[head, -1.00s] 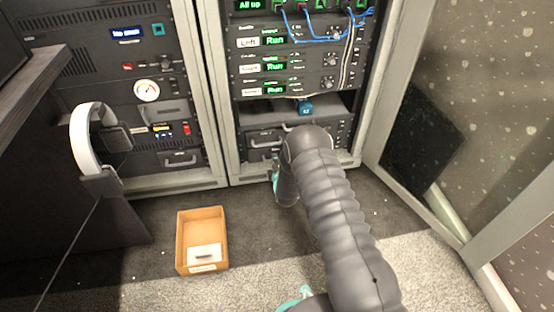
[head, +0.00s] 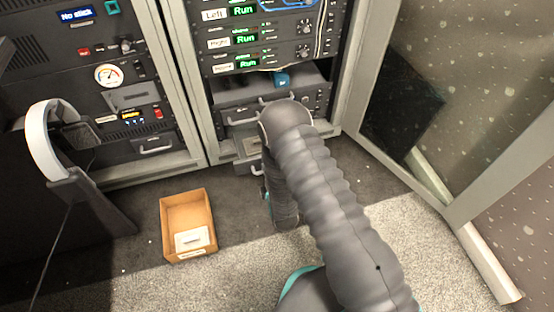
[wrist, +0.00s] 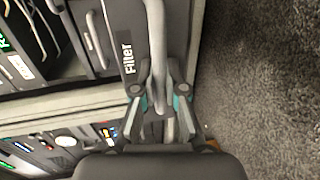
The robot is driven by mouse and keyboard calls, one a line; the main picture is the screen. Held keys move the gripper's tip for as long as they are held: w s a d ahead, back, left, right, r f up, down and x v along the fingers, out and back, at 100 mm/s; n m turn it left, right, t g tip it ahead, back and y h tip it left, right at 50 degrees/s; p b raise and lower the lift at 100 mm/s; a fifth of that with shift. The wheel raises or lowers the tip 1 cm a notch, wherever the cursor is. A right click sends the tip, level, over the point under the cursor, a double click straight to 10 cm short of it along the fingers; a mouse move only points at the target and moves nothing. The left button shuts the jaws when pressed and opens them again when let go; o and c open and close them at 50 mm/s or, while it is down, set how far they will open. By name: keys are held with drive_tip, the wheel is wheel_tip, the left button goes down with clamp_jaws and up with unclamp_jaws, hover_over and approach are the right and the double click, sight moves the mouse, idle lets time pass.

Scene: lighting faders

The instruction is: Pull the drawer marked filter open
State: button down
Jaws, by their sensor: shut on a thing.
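The drawer marked Filter (wrist: 128,30) shows its dark front and white lettering in the wrist view, turned sideways. Its grey bar handle (wrist: 157,45) runs down between my fingers. My gripper (wrist: 159,100) is shut on this handle. In the head view, a low drawer (head: 250,168) in the right rack appears to stand partly out from the rack, with a pale patch just above its front. My arm covers its right part and my gripper's fingers there.
An open cardboard box (head: 187,228) with a white label lies on the floor to the left. A headset (head: 50,140) hangs on the left. A blue object (head: 282,79) sits on the shelf above the drawers.

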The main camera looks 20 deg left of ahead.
drive_tip(key=shift+s+d, duration=0.25)
drive_tip(key=shift+s, duration=0.05)
drive_tip(key=c, duration=1.2)
unclamp_jaws()
